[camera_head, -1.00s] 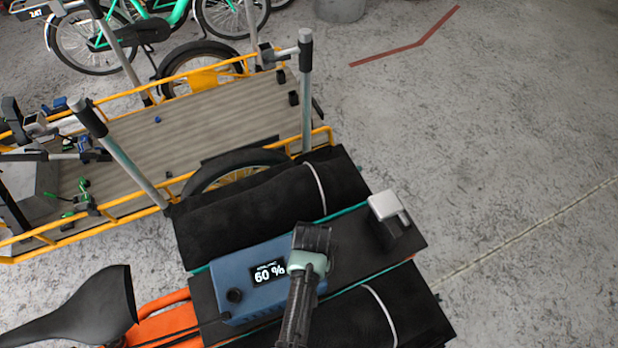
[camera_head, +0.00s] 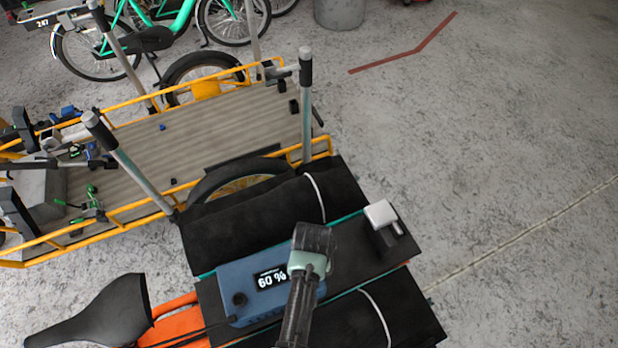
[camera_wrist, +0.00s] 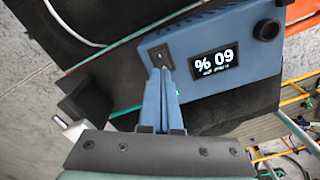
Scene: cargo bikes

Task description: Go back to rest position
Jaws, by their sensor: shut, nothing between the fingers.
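My gripper (camera_wrist: 160,75) shows in the wrist view with its two blue-grey fingers together and nothing held between them. Its tips are at a small black plate with a pale dot on the side of a blue box (camera_wrist: 222,82); I cannot tell whether they touch. The blue box (camera_head: 240,318) has a lit display (camera_head: 271,277) reading 60 % and a round black knob (camera_head: 239,299). In the head view my arm reaches up from the bottom over the box's right end, and the fingers are hidden there.
The box sits on a black rack between two dark rolled bags (camera_head: 250,215), behind a black saddle (camera_head: 95,318). A grey-capped block (camera_head: 381,214) stands right of my wrist. A yellow-railed cargo bike (camera_head: 215,130) is at the left. The floor at right is clear.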

